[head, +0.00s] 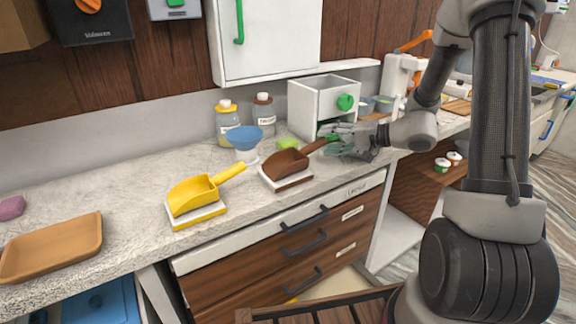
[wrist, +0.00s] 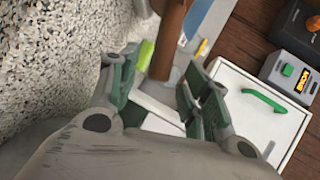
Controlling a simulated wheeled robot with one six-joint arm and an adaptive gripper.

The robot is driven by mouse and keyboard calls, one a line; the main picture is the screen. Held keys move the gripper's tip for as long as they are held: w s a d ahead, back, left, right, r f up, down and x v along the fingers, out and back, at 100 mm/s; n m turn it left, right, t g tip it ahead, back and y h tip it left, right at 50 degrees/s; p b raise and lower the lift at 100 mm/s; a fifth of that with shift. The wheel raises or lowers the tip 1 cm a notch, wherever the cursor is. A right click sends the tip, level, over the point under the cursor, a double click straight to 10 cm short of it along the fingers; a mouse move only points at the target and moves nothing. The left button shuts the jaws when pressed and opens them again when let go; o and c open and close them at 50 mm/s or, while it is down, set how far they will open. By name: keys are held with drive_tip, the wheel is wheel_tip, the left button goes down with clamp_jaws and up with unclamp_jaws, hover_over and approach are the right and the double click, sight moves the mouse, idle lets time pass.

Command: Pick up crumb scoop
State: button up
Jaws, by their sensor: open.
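A brown scoop (head: 287,163) sits on a small white-topped stand on the counter. A yellow scoop (head: 193,191) sits on a similar yellow-edged stand to its left. I cannot tell from labels which is the crumb scoop. My gripper (head: 338,140) is open at the far end of the brown scoop's handle, which points right and up towards it. In the wrist view, the brown handle (wrist: 172,38) comes down from the top, its end appearing between the open fingers (wrist: 160,68). I cannot tell whether they touch it.
A white drawer box (head: 308,102) with green knobs stands just behind my gripper. A blue bowl (head: 243,138), two bottles (head: 228,122) and a lime-green item (head: 288,143) are near the brown scoop. A tan tray (head: 55,248) lies at the left. The counter front between tray and yellow scoop is clear.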

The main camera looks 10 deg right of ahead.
sight(321, 142)
drive_tip(key=shift+x, duration=1.55)
drive_tip(key=shift+s+a+f, duration=0.1)
drive_tip(key=shift+s, duration=0.1)
drive_tip(key=c, duration=1.1)
drive_tip(key=shift+o, duration=0.2)
